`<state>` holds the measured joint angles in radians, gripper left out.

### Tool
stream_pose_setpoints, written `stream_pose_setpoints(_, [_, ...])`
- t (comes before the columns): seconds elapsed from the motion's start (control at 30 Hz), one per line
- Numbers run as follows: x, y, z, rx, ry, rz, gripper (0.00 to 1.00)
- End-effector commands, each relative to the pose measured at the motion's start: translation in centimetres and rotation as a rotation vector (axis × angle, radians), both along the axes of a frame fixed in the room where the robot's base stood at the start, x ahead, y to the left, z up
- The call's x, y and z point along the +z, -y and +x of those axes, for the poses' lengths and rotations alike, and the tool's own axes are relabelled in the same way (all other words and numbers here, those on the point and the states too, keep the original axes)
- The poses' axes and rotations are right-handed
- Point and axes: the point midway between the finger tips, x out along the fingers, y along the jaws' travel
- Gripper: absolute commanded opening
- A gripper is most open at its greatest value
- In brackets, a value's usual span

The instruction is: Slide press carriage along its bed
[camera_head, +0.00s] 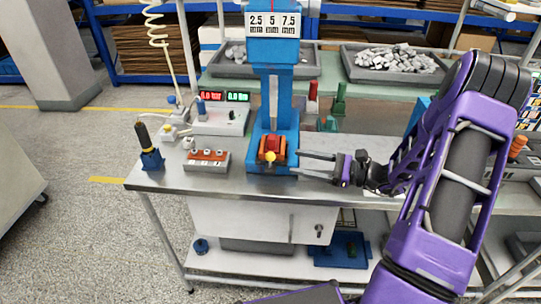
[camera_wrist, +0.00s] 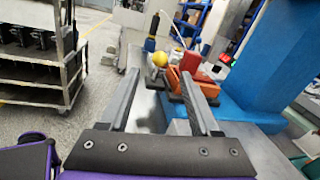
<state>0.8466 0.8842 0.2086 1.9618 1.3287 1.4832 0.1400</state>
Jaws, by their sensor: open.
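The blue press (camera_head: 287,45) stands on the metal workbench. At its foot sits the carriage (camera_head: 273,148), a red and orange block with a yellow ball knob (camera_head: 270,157) at its front, on a blue bed (camera_head: 254,166). My gripper (camera_head: 300,163) is open just right of the carriage, its two fingers pointing left. In the wrist view the open fingers of my gripper (camera_wrist: 164,78) point towards the yellow knob (camera_wrist: 160,59), which shows between them and ahead. The orange and red carriage (camera_wrist: 187,75) is partly hidden behind the right finger. The fingers look empty.
Left of the press are a block with orange top (camera_head: 207,158), a red and green digital display box (camera_head: 221,117) and a screwdriver in a blue stand (camera_head: 148,146). Grey bins of parts (camera_head: 350,72) stand behind. The bench's front edge (camera_head: 230,188) is clear.

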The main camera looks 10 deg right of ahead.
Motion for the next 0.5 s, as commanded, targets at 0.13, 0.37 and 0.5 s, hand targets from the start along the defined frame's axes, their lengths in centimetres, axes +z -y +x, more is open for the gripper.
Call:
stream_pose_setpoints(0.13, [0.0, -3.1, 1.6, 0.005, -0.002, 0.000, 0.64])
stream_pose_setpoints(0.37, [0.0, -6.5, 3.6, 0.003, 0.000, -0.001, 0.64])
stream_pose_setpoints(0.5, [0.0, -7.5, 4.2, 0.002, -0.001, -0.001, 0.64])
